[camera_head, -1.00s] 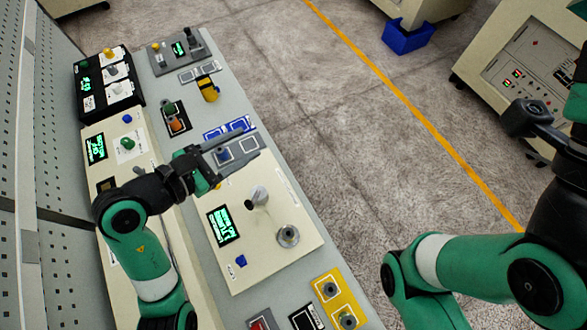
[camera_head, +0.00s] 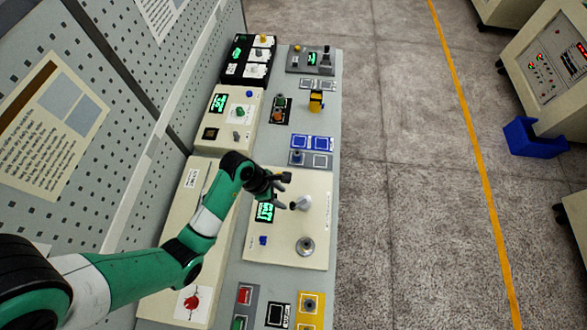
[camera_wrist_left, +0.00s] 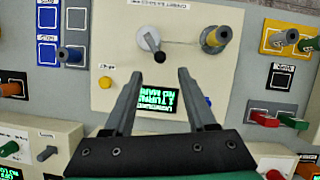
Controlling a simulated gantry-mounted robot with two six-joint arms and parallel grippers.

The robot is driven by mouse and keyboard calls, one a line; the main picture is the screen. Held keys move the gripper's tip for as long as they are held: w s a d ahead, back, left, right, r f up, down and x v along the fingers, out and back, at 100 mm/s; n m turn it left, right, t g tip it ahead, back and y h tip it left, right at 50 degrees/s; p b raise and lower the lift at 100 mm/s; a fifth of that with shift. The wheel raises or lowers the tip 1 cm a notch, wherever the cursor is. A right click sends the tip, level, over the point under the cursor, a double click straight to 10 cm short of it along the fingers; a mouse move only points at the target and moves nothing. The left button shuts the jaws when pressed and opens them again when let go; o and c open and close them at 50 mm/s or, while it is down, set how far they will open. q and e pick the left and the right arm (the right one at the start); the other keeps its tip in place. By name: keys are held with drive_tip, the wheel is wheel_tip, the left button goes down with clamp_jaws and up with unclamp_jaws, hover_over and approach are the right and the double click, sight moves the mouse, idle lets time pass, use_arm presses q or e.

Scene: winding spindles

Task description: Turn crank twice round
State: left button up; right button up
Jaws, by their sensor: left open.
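My left gripper (camera_head: 285,190) is open and empty, just to the left of the crank in the head view. In the left wrist view the fingers (camera_wrist_left: 160,74) reach over the panel and look apart from the knob. A green-lit display (camera_head: 265,211) sits beside the crank; its text is only partly readable. My right gripper is out of view.
A round metal spindle (camera_head: 305,246) stands on the same panel below the crank. A small blue knob (camera_head: 263,240) is at its left. Other control panels with knobs and switches line the bench.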

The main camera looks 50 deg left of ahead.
sight(292, 204)
use_arm(q)
drive_tip(key=b+x, duration=0.2)
drive_tip(key=x, duration=0.8)
drive_tip(key=shift+r, duration=0.1)
clamp_jaws()
